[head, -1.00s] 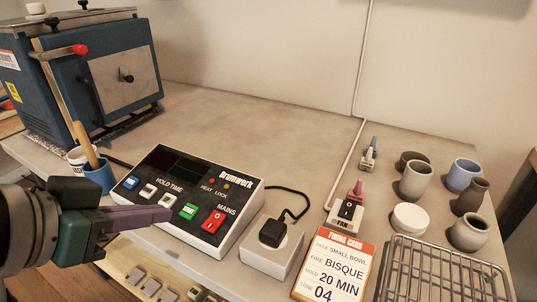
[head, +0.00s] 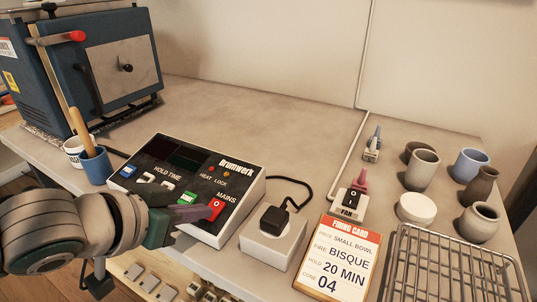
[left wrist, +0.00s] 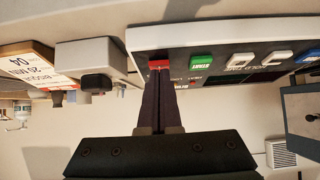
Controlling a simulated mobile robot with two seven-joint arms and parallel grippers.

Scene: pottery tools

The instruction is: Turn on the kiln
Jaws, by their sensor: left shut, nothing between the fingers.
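The blue kiln (head: 128,92) stands at the back left with its door closed. The Brumwerk controller (head: 243,187) sits in front of it, with a dark display (head: 186,156) and a red MAINS switch (head: 216,208) at its front right. A green button (head: 188,198) is left of that switch. My left gripper (head: 207,214) is shut and empty, its fingertips at the MAINS switch; I cannot tell whether they touch. The left wrist view shows the closed fingertips (left wrist: 161,71) right at the red switch (left wrist: 158,64). My right gripper is not in view.
A black plug (head: 273,220) sits in a white socket box right of the controller. A FAN switch (head: 351,200), the firing card (head: 338,260), a wire rack (head: 450,262) and several pots stand further right. A blue cup (head: 96,168) holds a wooden tool. The table's back middle is clear.

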